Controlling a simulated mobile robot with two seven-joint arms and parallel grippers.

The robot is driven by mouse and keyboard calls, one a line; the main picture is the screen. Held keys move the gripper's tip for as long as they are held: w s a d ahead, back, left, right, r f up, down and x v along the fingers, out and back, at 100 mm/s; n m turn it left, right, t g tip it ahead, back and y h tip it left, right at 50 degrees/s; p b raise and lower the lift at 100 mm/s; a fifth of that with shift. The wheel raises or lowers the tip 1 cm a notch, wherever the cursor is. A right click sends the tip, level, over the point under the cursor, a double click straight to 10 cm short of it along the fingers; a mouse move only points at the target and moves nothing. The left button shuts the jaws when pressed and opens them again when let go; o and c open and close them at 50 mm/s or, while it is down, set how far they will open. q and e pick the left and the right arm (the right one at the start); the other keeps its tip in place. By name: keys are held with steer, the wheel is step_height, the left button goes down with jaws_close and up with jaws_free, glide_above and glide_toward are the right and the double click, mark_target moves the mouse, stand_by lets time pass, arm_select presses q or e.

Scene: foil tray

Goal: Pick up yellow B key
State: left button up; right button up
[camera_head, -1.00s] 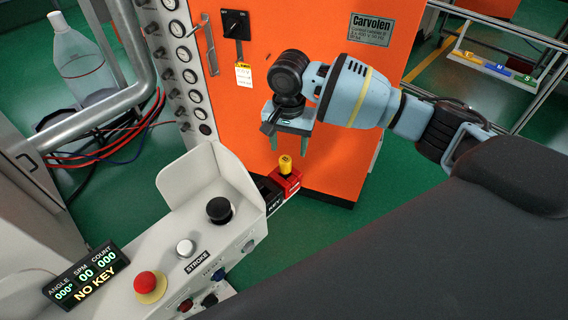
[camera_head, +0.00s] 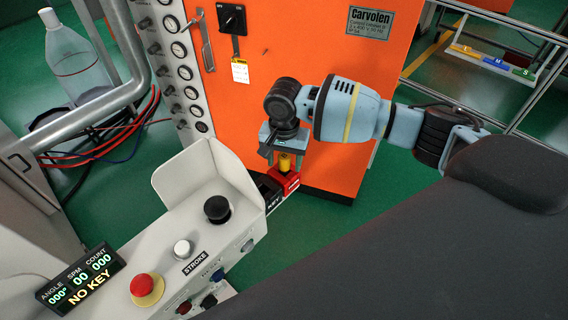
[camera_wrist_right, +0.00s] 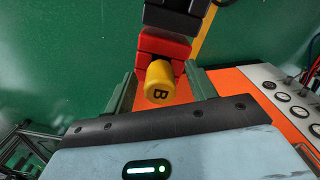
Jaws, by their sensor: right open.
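The yellow B key (camera_head: 284,162) stands upright in a red key block (camera_head: 283,181) at the right end of the control console. My right gripper (camera_head: 284,156) is open, fingers pointing down, with the key's top between the fingertips. I see a gap between the key and the fingers (camera_wrist_right: 160,92) in the wrist view. The key's lower part is inside the red block (camera_wrist_right: 160,48). My left gripper is not in view.
The white console (camera_head: 205,240) carries a black knob (camera_head: 217,208), a red button (camera_head: 144,287) and a display reading NO KEY (camera_head: 82,280). An orange cabinet (camera_head: 300,50) stands close behind the key.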

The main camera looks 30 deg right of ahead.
steer(key=shift+c, duration=0.4)
steer(key=c, duration=1)
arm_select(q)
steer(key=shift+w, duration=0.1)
arm_select(e)
steer(key=shift+r, duration=0.1)
